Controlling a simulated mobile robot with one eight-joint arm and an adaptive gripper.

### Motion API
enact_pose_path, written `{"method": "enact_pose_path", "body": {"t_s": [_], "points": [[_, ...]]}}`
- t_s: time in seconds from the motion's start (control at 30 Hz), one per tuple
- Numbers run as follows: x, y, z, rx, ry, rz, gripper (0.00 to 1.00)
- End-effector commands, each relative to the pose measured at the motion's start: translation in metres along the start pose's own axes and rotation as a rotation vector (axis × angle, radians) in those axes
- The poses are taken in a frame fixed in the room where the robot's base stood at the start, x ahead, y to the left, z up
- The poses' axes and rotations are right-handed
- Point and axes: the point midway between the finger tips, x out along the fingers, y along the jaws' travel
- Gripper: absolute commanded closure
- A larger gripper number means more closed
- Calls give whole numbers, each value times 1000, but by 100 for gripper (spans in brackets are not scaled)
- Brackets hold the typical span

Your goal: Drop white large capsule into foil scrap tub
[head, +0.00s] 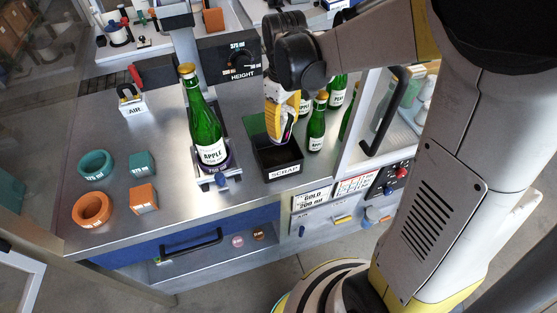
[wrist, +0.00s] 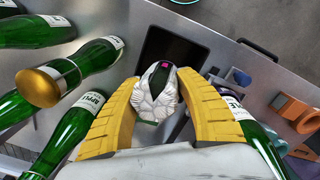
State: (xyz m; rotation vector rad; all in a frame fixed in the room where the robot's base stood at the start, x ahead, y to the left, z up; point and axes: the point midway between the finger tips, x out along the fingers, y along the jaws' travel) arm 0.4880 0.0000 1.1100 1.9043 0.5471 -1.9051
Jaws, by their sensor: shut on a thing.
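My gripper (head: 282,133) has yellow ribbed fingers and is over the black tub labelled SCRAP (head: 279,160). In the wrist view, my gripper (wrist: 158,100) is shut on a crumpled white capsule (wrist: 157,96), with a finger on either side of it. The capsule's open end looks dark inside, with a small magenta spot. The black scrap tub (wrist: 170,50) shows just beyond the capsule in the wrist view. In the head view the fingers mostly hide the capsule.
A green APPLE bottle with a gold top (head: 207,125) stands in a holder left of the tub. Several green bottles (head: 317,122) stand close behind and right of it. Teal and orange rings (head: 92,210) and blocks lie at the left.

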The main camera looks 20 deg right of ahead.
Motion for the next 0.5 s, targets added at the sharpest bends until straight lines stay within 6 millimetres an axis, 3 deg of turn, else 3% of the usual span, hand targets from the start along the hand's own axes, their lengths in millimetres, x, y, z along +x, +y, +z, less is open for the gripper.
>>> {"method": "enact_pose_path", "body": {"t_s": [0.03, 0.17, 0.47, 0.5], "points": [[11, 0, 0, 0, 0, 0, 66], [22, 0, 0, 0, 0, 0, 66], [23, 0, 0, 0, 0, 0, 66], [23, 0, 0, 0, 0, 0, 45]]}}
